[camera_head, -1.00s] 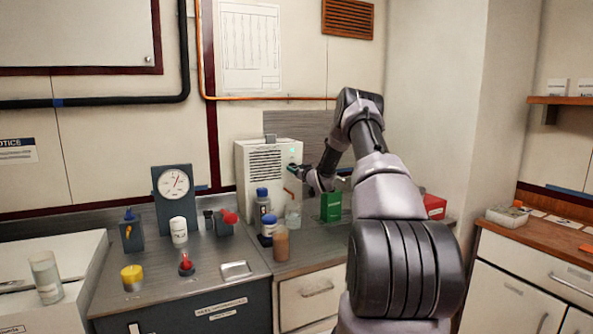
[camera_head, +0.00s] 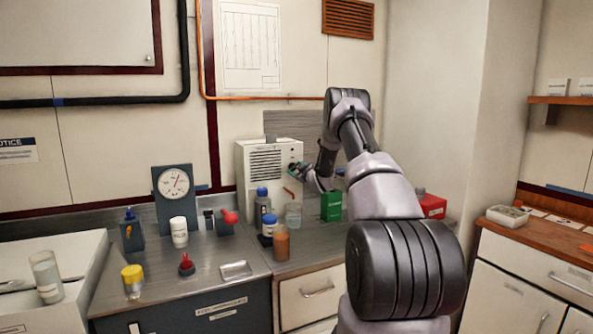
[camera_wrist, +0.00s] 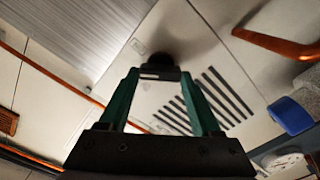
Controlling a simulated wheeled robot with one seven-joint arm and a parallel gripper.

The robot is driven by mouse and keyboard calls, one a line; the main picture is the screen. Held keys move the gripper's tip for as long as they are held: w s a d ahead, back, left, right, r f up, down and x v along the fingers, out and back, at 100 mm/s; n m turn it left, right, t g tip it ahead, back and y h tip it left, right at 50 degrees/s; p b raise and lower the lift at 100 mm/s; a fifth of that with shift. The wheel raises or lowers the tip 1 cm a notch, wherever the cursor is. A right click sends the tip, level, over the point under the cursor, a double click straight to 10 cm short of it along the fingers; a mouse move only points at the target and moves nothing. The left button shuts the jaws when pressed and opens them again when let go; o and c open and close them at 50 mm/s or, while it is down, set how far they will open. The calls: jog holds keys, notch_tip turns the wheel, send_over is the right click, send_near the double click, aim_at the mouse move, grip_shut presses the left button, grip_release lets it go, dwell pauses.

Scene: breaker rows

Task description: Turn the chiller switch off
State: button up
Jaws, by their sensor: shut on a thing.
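The chiller (camera_head: 266,175) is a white box with dark vent slots, standing at the back of the counter. My gripper (camera_head: 292,168) is at the right side of its front face, below a small indicator that looks dark. In the wrist view, my gripper's teal fingers (camera_wrist: 160,73) close on the dark round chiller switch (camera_wrist: 168,58) on the white panel. The switch's exact angle is hard to tell, as the fingertips and shadow cover part of it. The vent slots show beside the fingers.
An orange-brown spout (camera_wrist: 275,45) sticks out of the panel near the fingers. A blue-capped bottle (camera_head: 262,205), a clear beaker (camera_head: 293,215) and a green box (camera_head: 331,206) stand close below my arm. A gauge (camera_head: 174,185) is further left.

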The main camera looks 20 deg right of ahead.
jog(key=n, duration=0.5)
jog(key=shift+a+f+n, duration=0.1)
jog(key=shift+n, duration=0.2)
jog(key=n, duration=0.4)
jog(key=shift+f+n, duration=0.1)
jog(key=shift+n, duration=0.3)
jog(key=o, duration=1.4)
jog(key=s, duration=1.1)
jog(key=shift+d, duration=0.2)
